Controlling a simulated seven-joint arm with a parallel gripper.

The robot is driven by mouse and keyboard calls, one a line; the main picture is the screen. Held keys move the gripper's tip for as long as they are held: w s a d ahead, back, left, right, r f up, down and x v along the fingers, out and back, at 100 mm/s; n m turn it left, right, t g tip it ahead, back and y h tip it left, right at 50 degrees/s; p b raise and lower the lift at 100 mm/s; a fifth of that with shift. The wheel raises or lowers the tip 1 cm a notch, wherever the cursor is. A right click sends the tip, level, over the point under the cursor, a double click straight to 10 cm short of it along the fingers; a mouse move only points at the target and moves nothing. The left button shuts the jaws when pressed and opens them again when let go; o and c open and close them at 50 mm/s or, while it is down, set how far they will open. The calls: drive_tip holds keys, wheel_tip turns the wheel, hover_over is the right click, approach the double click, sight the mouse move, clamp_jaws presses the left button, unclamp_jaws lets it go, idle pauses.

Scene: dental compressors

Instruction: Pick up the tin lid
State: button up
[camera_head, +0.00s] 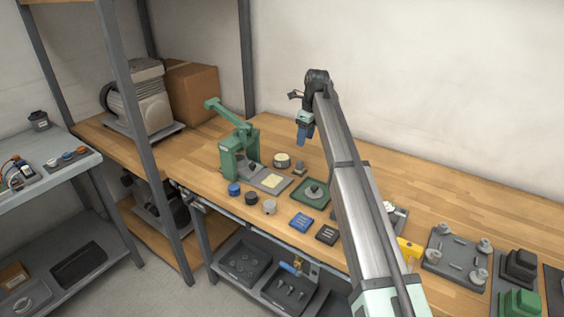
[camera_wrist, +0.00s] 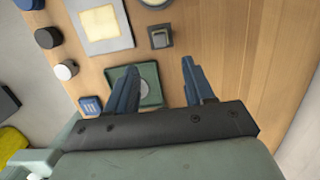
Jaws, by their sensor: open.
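No piece is plainly marked as the tin lid. One candidate is the round grey disc with a dark knob (camera_head: 314,188) on a green square tray (camera_head: 313,200). Another is the round tin with a pale top (camera_head: 282,160) farther back. My gripper (camera_head: 305,140) is open and empty above the bench, behind the green tray. In the wrist view my gripper's two blue fingers (camera_wrist: 160,68) are spread apart. The left finger partly covers the green tray (camera_wrist: 115,74) and the round disc (camera_wrist: 151,94). The tin shows only its edge at the top (camera_wrist: 153,3).
A green hand press (camera_head: 238,150) stands left of the tray. A small grey block (camera_head: 299,168) sits behind it. Blue, black and white round pieces (camera_head: 269,207) line the front edge. A blue pad (camera_head: 301,222) lies in front. The back right bench (camera_head: 450,190) is clear.

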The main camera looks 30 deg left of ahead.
drive_tip(key=r+h, duration=0.1)
drive_tip(key=h, duration=0.1)
hover_over(316, 187)
wheel_tip(316, 187, down, 8)
drive_tip(key=shift+w+a+f, duration=0.1)
drive_tip(key=shift+a, duration=0.05)
drive_tip(key=shift+f, duration=2.6)
clamp_jaws()
